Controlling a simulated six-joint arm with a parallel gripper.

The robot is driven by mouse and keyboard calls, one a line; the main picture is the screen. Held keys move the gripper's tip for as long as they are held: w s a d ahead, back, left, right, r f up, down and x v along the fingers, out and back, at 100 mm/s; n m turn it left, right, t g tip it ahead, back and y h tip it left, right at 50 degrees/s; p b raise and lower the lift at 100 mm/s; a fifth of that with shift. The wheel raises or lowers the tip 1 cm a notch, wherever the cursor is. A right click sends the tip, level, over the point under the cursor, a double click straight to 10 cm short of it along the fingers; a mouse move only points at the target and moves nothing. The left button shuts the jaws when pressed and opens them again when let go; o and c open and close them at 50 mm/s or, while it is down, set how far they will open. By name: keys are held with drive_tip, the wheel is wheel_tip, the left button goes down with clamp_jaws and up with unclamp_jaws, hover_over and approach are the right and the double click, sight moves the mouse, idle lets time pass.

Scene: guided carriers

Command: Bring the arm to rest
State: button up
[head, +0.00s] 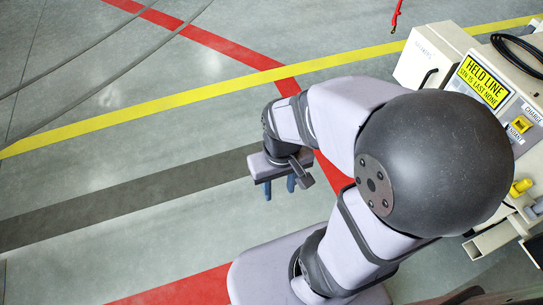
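My arm is folded in the middle and right of the head view, with a large dark joint cover nearest the camera. My gripper (279,187) hangs from the wrist left of that joint, over the floor. Its two blue-grey fingers point down with a gap between them. Nothing shows between the fingers. The arm hides part of the floor and part of the machine behind it.
The grey floor (100,150) at left is clear, marked with yellow, red and dark stripes.

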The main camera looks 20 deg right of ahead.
wheel_tip(320, 180, up, 46)
drive_tip(key=p, duration=4.6)
drive_tip(key=shift+f, duration=0.15)
wheel_tip(320, 180, down, 66)
drive_tip(key=b, duration=6.6)
